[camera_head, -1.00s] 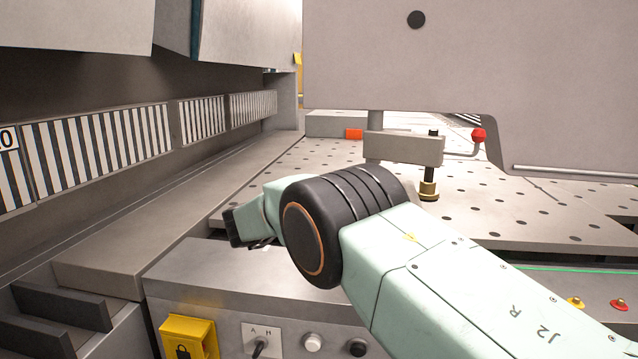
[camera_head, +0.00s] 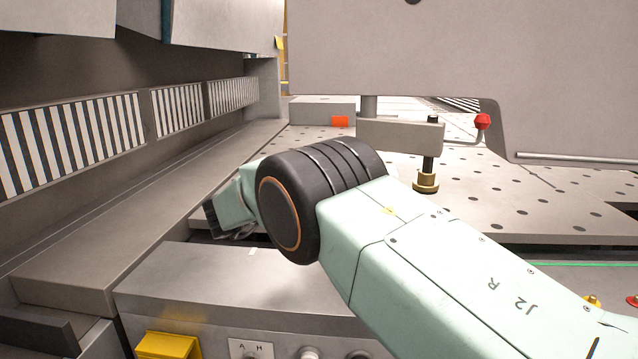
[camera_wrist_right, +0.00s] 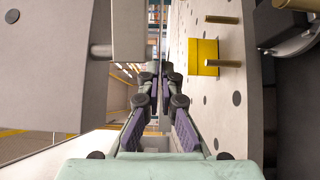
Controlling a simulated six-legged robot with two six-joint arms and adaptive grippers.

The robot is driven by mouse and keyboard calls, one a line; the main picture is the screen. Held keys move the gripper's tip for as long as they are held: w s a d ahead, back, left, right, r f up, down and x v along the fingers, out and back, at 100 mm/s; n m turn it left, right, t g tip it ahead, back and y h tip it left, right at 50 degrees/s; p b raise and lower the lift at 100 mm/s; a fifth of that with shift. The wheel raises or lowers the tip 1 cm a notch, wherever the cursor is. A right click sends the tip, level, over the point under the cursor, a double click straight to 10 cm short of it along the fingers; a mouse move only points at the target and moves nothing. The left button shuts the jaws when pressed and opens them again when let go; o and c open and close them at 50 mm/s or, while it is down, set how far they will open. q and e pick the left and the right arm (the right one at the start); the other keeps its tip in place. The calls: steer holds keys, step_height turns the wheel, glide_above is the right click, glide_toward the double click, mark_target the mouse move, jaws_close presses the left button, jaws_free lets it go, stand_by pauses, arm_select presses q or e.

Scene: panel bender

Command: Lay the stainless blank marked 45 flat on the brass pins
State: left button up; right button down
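My right gripper (camera_wrist_right: 160,75) has its fingertips together on a thin strip seen edge-on, which looks like the stainless blank (camera_wrist_right: 162,30). Its mark does not show. Two brass pins, an upper one (camera_wrist_right: 222,19) and a lower one (camera_wrist_right: 222,64), stick out of the perforated table to the right of the strip in the right wrist view. The strip is apart from them. In the head view my right arm's dark joint hides most of the hand, and neither the blank nor these pins can be made out. My left gripper is out of view.
The perforated table (camera_head: 500,205) spreads behind my right arm. A clamp with a brass foot (camera_head: 426,182) and a red-knobbed lever (camera_head: 482,122) stand near the arm. A large grey machine body (camera_head: 400,60) hangs above. A yellow block (camera_wrist_right: 203,57) sits by the pins.

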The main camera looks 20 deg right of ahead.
step_height(320, 180, down, 8)
steer(key=b, duration=0.5)
steer(key=shift+r, duration=0.25)
steer(key=shift+w+a, duration=0.1)
steer(key=shift+a, duration=0.15)
steer(key=shift+d+f, duration=0.15)
steer(key=shift+f, duration=0.1)
steer(key=shift+f+b, duration=0.1)
steer(key=shift+b, duration=0.2)
steer(key=c, duration=1.4)
jaws_free()
steer(key=shift+c, duration=0.2)
steer(key=shift+f, duration=0.1)
